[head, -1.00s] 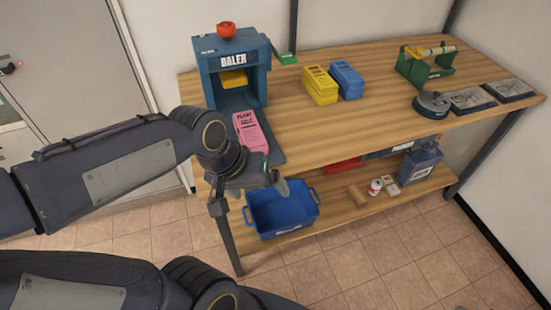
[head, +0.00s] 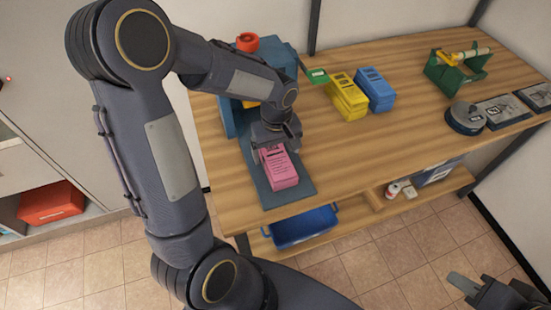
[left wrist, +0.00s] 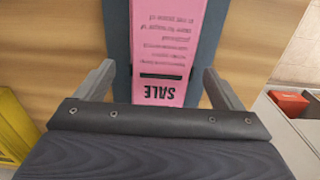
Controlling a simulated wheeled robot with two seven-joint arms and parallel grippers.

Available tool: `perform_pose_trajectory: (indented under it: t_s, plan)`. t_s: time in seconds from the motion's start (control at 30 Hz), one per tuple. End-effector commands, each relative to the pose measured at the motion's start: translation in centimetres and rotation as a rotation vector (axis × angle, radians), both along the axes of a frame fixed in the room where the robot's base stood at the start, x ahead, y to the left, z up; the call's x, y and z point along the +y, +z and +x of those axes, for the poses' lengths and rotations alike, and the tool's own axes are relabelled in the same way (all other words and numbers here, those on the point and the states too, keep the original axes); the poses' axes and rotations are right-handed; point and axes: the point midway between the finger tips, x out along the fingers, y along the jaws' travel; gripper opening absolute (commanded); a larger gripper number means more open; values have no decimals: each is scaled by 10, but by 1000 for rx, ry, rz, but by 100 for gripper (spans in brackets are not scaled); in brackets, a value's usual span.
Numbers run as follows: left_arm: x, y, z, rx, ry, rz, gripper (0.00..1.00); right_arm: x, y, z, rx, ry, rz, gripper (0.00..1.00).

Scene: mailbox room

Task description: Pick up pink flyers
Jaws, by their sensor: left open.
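The pink flyers (head: 279,168) form a stack on the blue-grey strip (head: 268,195) in front of the baler (head: 228,110) on the wooden table. In the left wrist view the pink flyers (left wrist: 168,40) show upside-down "SALE" print. My left gripper (head: 272,146) is over the back end of the stack and hides part of it. In the left wrist view my left gripper (left wrist: 158,70) is open, one finger on each side of the stack with gaps. I cannot tell how far above it they are. My right gripper (head: 478,289) is at the bottom right corner, away from the table, partly cut off.
Yellow (head: 347,96) and blue (head: 375,90) stacks stand right of the baler. A green holder (head: 455,72), a round grey item (head: 466,117) and flat plates lie further right. A blue bin (head: 300,228) is on the lower shelf. My arm hides much of the baler.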

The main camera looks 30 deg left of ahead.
Motion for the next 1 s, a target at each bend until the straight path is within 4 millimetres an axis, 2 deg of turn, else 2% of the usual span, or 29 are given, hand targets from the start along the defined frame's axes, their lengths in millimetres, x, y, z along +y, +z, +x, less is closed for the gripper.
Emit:
perform_pose_trajectory:
  t_s: [0.1, 0.2, 0.5, 0.9, 0.97, 1.0]
  plan:
    - [3, -19, -1, 6, 0, 0, 89, 0, 5, 0, 0, 0, 0, 30]
    - [3, -29, 0, 3, 0, 0, 89, 0, 5, 0, 0, 0, 0, 30]
    - [3, -34, 0, 0, 0, 0, 88, 0, 5, 0, 0, 0, 0, 30]
    - [3, -33, 0, 0, 0, 0, 35, 0, 5, 0, 0, 0, 0, 30]
    - [3, -33, 0, 0, 0, 0, 28, 0, 5, 0, 0, 0, 0, 30]
    - [3, -33, 1, -1, 0, 0, 28, 0, 5, 0, 0, 0, 0, 30]
